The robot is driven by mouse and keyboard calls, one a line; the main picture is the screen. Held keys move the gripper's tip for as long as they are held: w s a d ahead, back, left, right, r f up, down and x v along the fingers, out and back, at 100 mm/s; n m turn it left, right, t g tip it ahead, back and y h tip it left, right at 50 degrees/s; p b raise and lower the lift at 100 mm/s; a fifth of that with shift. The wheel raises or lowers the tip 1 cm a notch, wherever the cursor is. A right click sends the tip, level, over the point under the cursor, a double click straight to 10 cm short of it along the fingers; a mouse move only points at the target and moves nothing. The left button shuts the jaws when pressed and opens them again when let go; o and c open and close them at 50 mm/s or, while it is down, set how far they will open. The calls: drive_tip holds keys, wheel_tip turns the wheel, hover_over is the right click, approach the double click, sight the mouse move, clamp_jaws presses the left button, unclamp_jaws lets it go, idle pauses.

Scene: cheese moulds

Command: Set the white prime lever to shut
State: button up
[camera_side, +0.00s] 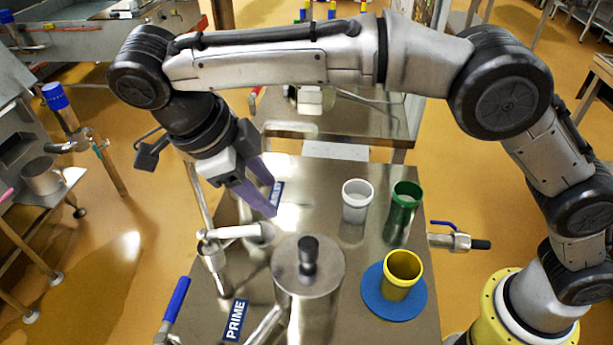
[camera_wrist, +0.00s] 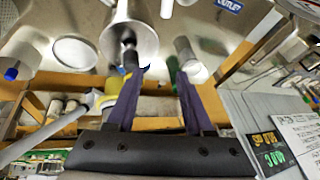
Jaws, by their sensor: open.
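The white lever (camera_side: 235,232) sits on a steel valve (camera_side: 212,258) at the left edge of the steel table. It points right across the picture, toward the lidded pot. A blue "PRIME" label (camera_side: 235,320) is on the table below it. My gripper (camera_side: 265,190) has purple fingers, open and empty. It hangs above and beyond the lever in the side view, apart from it. In the wrist view the open fingers (camera_wrist: 157,85) show nothing between them that they grip. I cannot surely pick out the lever there.
A steel pot (camera_side: 300,285) with a black knob stands right of the lever. A blue-handled lever (camera_side: 178,298) is at the front left. White (camera_side: 356,205) and green (camera_side: 402,215) cups stand at the right, with a yellow cup (camera_side: 401,275) on a blue disc (camera_side: 378,300).

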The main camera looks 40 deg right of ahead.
drive_tip(key=s+d+r, duration=0.2)
drive_tip(key=s+d, duration=0.2)
drive_tip(key=shift+s+r, duration=0.35)
drive_tip(key=c, duration=0.4)
drive_tip(key=shift+w+a+n, duration=0.1)
drive_tip(key=shift+w+n, duration=0.1)
drive_tip(key=shift+n, duration=0.5)
drive_tip(key=shift+c, duration=1.3)
drive_tip(key=shift+w+a+f+n+t, duration=0.1)
drive_tip(key=shift+w+a+n+t, duration=0.05)
drive_tip(key=shift+n, duration=0.3)
drive_tip(key=shift+w+a+f+n+t, duration=0.1)
drive_tip(key=shift+n+t, duration=0.05)
drive_tip(key=shift+n, duration=0.3)
clamp_jaws()
drive_tip(key=w+a+f+n+t+y, duration=0.1)
drive_tip(key=w+a+n+t+y, duration=0.1)
drive_tip(key=w+n, duration=0.45)
drive_tip(key=w+a+f+n+t+y, duration=0.1)
drive_tip(key=w+a+f+n, duration=0.2)
drive_tip(key=n, duration=0.6)
wheel_tip(320, 180, down, 8)
drive_tip(key=shift+w, duration=0.2)
